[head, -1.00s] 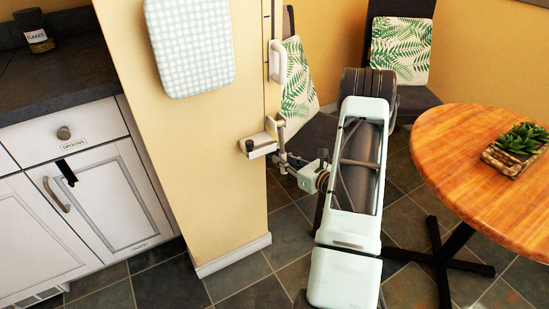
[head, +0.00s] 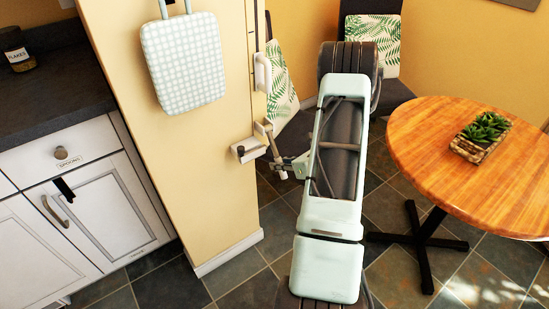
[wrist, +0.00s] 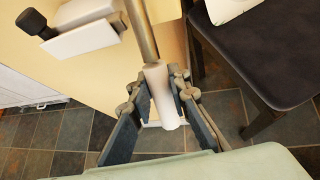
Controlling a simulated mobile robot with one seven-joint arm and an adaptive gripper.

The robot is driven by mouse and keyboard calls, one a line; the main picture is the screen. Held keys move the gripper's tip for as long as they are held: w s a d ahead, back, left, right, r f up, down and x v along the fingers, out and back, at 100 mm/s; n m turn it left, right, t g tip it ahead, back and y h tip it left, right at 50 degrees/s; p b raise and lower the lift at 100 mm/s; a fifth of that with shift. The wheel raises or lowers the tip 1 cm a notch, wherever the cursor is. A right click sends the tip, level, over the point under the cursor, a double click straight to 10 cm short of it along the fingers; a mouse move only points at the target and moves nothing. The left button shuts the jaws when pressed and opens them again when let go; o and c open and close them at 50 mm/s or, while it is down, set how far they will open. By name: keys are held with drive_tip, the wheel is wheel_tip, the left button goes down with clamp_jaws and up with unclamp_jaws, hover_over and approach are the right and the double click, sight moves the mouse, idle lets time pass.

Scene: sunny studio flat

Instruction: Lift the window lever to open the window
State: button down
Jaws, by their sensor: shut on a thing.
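The window lever has a metal rod (wrist: 143,30) ending in a pale cylindrical grip (wrist: 161,95). In the head view, the lever (head: 269,140) slants down and right beside a white wall bracket (head: 247,151) with a dark knob. My gripper (head: 284,170) is at the rod's lower end. In the wrist view, my gripper (wrist: 163,98) has its fingers on either side of the pale grip and is shut on it. The bracket also shows at upper left of the wrist view (wrist: 88,40). The window pane cannot be made out.
A white handle (head: 262,73) sits on the wall edge above the lever. A checked board (head: 184,62) hangs left of it. Dark chairs with leaf-patterned cushions (head: 372,42) stand behind. A round wooden table (head: 425,150) is to the right. Tiled floor is open in front.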

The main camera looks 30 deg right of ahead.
drive_tip(key=s+r+g+p, duration=0.1)
drive_tip(key=p, duration=0.2)
drive_tip(key=s+r+g+p, duration=0.2)
drive_tip(key=p, duration=0.2)
drive_tip(key=shift+r, duration=0.3)
wheel_tip(320, 180, up, 7)
drive_tip(key=s+m+g+p, duration=0.1)
drive_tip(key=s+g+p, duration=0.2)
drive_tip(key=g+p, duration=0.5)
drive_tip(key=shift+d+r+h+p, duration=0.15)
drive_tip(key=shift+h+p, duration=0.25)
drive_tip(key=shift+p, duration=3.1)
drive_tip(key=shift+w, duration=0.1)
drive_tip(key=c, duration=1.8)
unclamp_jaws()
drive_tip(key=shift+r, duration=0.1)
